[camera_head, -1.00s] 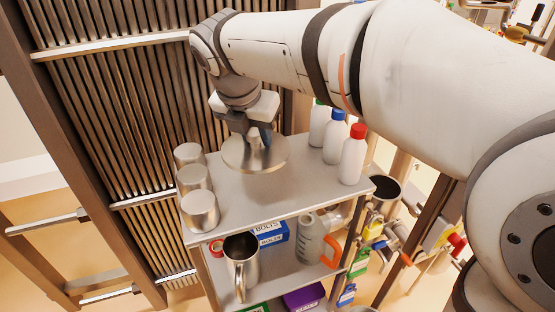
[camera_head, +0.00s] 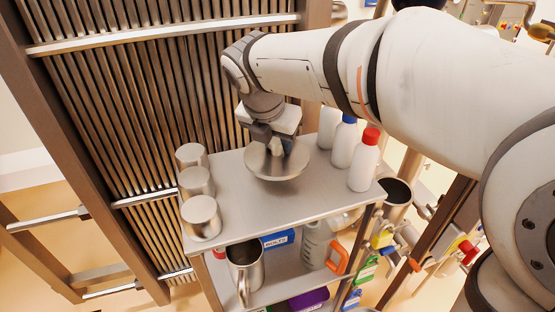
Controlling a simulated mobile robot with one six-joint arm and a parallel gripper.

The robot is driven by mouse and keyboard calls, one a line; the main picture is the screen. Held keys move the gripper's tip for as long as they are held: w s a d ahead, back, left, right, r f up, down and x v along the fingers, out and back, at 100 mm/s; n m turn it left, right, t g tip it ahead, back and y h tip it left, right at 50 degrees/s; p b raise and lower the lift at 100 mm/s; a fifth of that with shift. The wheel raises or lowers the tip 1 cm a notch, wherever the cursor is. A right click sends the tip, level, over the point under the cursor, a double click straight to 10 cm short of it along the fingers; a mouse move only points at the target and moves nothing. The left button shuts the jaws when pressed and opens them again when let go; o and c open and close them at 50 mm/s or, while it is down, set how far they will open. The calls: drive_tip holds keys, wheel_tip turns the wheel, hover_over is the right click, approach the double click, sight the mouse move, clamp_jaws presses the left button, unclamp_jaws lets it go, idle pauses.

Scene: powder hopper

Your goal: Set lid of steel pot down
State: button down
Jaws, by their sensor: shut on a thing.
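The steel pot lid (camera_head: 277,167) is a round, flat, shiny disc with a knob in the middle. My gripper (camera_head: 278,146) is shut on the knob from above. The lid is at the top shelf (camera_head: 240,205) of a grey rack, between the cans and the bottles. I cannot tell whether its rim touches the shelf or is just above it. The lid looks close to level. A steel pot that fits it is not clearly identifiable; an open steel vessel with a handle (camera_head: 245,268) stands on the shelf below.
Three steel cans (camera_head: 201,218) line the shelf's left edge. White bottles with red (camera_head: 364,160) and blue (camera_head: 344,141) caps stand close at the lid's right. The front middle of the shelf is clear. A ribbed wall (camera_head: 120,120) rises behind. An open dark vessel (camera_head: 397,192) is beyond the right edge.

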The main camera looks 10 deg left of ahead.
sight(274, 156)
drive_tip(key=shift+f, duration=2.75)
drive_tip(key=shift+f, duration=0.2)
drive_tip(key=c, duration=1.1)
unclamp_jaws()
drive_tip(key=shift+o, duration=0.2)
drive_tip(key=b+v, duration=0.1)
drive_tip(key=v, duration=1.1)
drive_tip(key=shift+s+r, duration=0.1)
